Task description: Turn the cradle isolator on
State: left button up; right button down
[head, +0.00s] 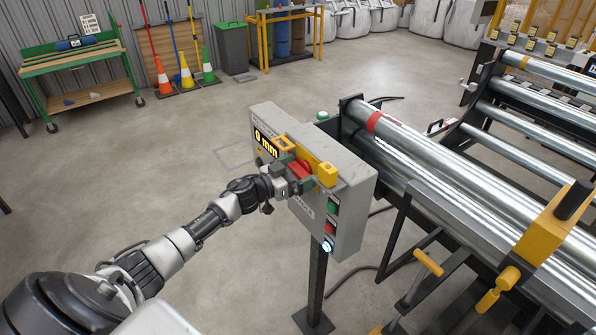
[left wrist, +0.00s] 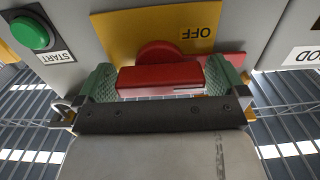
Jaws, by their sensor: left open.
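The cradle isolator is a red rotary handle (head: 299,168) on a yellow plate (head: 314,165), on the front of a grey control box (head: 349,205). In the left wrist view the red handle (left wrist: 160,80) lies crosswise, and the yellow plate (left wrist: 125,35) shows an upside-down OFF label (left wrist: 199,33). My left gripper (head: 302,180) is at the handle. Its green-padded fingers stand open at either end of the handle, which sits between them; I cannot tell whether they touch it. Any ON label is hidden. My right gripper is not in view.
A green START button (left wrist: 30,32) sits beside the plate. Green, red and lit white buttons (head: 327,246) run down the box's right side. A display (head: 266,143) reads 0 mm. Steel rollers (head: 440,175) stand close on the right.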

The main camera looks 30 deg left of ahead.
pick_arm(q)
jog(key=c, duration=0.7)
jog(key=shift+c, duration=0.2)
jog(key=shift+m, duration=0.3)
jog(key=m, duration=0.3)
jog(key=shift+f+m+b, duration=0.1)
jog(key=shift+m+b, duration=0.2)
jog(key=shift+b, duration=0.05)
jog(key=m+b, duration=0.1)
jog(key=m, duration=0.3)
jog(key=shift+m, duration=0.3)
jog(key=m+b, duration=0.2)
jog(key=m, duration=0.3)
jog(key=shift+f+b, duration=0.15)
jog(key=shift+b, duration=0.15)
jog(key=shift+m+b, duration=0.85)
jog(key=shift+m, duration=1.25)
jog(key=shift+s, duration=0.1)
